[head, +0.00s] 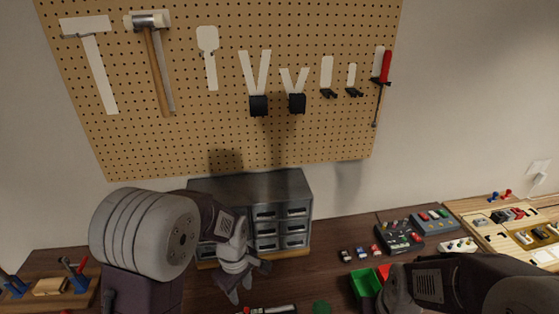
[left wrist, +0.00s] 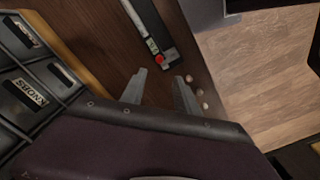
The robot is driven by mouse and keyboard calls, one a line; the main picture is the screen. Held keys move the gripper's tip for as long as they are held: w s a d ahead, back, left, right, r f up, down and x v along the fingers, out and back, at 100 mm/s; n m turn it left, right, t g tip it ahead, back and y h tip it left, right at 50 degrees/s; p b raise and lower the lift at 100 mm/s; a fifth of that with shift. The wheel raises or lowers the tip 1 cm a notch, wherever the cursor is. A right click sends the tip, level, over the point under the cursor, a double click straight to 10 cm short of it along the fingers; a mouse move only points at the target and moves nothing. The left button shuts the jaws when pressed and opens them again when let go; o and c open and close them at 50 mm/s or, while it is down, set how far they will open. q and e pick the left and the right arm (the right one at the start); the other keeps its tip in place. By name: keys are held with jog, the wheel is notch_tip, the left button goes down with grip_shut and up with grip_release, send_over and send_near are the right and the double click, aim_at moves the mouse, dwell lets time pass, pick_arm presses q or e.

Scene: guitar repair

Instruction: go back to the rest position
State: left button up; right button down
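My left gripper (head: 238,291) hangs over the workbench in front of the small drawer cabinet in the head view, with its fingers pointing down. In the left wrist view its two fingers (left wrist: 160,93) stand apart with nothing between them, so it is open and empty. My right arm reaches in from the lower right of the head view. Its wrist end (head: 400,290) is beside the green bin, and its fingertips are not clearly visible.
A drawer cabinet (head: 262,187) stands against the wall below a pegboard (head: 205,130) with hanging tools. A green bin (head: 364,284) and small pedals (head: 398,237) are on the bench. A dark bar-shaped tool with a red button (left wrist: 150,38) lies beyond my left fingers.

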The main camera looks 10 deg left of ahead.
pick_arm(q)
jog(key=s+a+r+m+t, duration=0.1)
jog(key=s+a+r+m, duration=0.1)
jog(key=s+m, duration=0.5)
jog(key=m, duration=0.5)
jog(key=shift+s+a, duration=0.3)
dwell(1.4)
